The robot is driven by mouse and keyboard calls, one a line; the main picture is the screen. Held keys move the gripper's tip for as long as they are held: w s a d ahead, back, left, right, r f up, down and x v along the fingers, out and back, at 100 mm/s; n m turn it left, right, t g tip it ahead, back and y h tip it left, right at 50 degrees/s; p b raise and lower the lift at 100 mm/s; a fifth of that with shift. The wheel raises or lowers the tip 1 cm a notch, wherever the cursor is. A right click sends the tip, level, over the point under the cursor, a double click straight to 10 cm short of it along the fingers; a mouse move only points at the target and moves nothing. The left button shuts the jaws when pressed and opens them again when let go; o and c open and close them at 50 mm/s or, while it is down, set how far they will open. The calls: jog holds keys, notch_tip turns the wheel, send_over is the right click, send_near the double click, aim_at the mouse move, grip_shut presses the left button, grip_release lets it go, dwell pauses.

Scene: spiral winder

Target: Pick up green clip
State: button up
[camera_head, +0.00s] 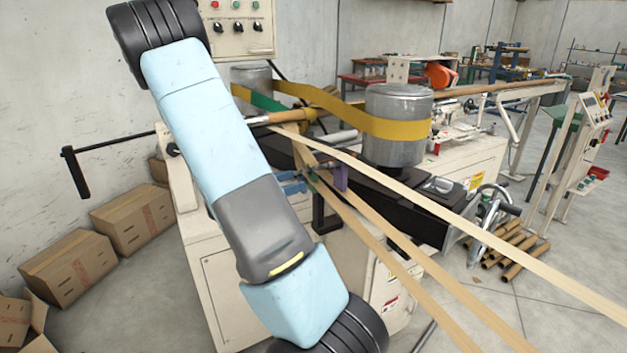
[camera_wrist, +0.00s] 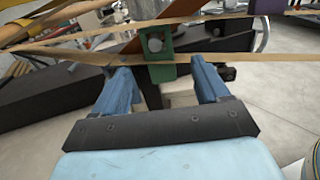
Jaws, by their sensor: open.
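The green clip (camera_wrist: 160,72) is in the wrist view, straight ahead between my two blue fingers. It sits at a tan paper strip (camera_wrist: 225,54), which crosses in front of it. A round grey bolt head shows on its upper part. My gripper (camera_wrist: 160,72) is open, with one finger on each side of the clip's lower part. I cannot tell whether either finger touches it. My gripper also shows in the head view (camera_head: 303,181), just left of the clip.
Tan strips run to the lower right of the head view. A purple part (camera_head: 341,178) stands just right of the clip. A dark machine beam (camera_head: 400,204) and a grey drum with a yellow belt (camera_head: 396,150) lie beyond. Cardboard boxes (camera_head: 133,219) stand at left.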

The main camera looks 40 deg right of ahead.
aim_at(310, 176)
jog(key=shift+x, duration=2.65)
jog(key=c, duration=1.1)
jog(key=shift+r, duration=0.15)
jog(key=shift+c, duration=0.2)
jog(key=shift+r, duration=0.3)
jog(key=v, duration=1.8)
jog(key=shift+r, duration=0.5)
